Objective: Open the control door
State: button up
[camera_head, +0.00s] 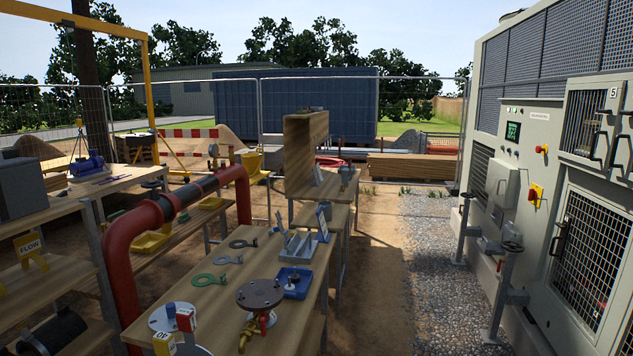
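The chiller (490,110) is a large light-grey cabinet along the right side. Its control panel door (520,225) looks shut, flush with the cabinet. It carries a green-lit display (513,131), a red push button on yellow (542,149), a red-and-yellow rotary switch (535,195) and a raised grey box (502,184). A dark handle (560,237) sits at the edge between this panel and a mesh door (587,255), which also looks shut. I cannot tell for sure which handle belongs to the control door. My gripper is not in view.
Valve pipes with handwheels (510,247) stand before the chiller. A gravel strip (440,260) and bare ground (385,235) run free between chiller and workbench (215,288). The bench holds flanges, a blue tray (293,284) and tools. A red pipe (130,240) stands left.

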aim_at(498, 175)
jog(key=i+l+z, duration=0.3)
jog(key=i, duration=0.65)
jog(key=i+z, duration=0.3)
jog(key=i, duration=2.65)
jog(key=i+z, duration=0.15)
jog(key=i, duration=0.55)
jog(key=i+j+z, duration=0.1)
jog(key=i, duration=0.55)
jog(key=i+j+z, duration=0.15)
jog(key=i, duration=0.55)
jog(key=i+j+z, duration=0.2)
jog(key=i, duration=0.3)
jog(key=j, duration=0.1)
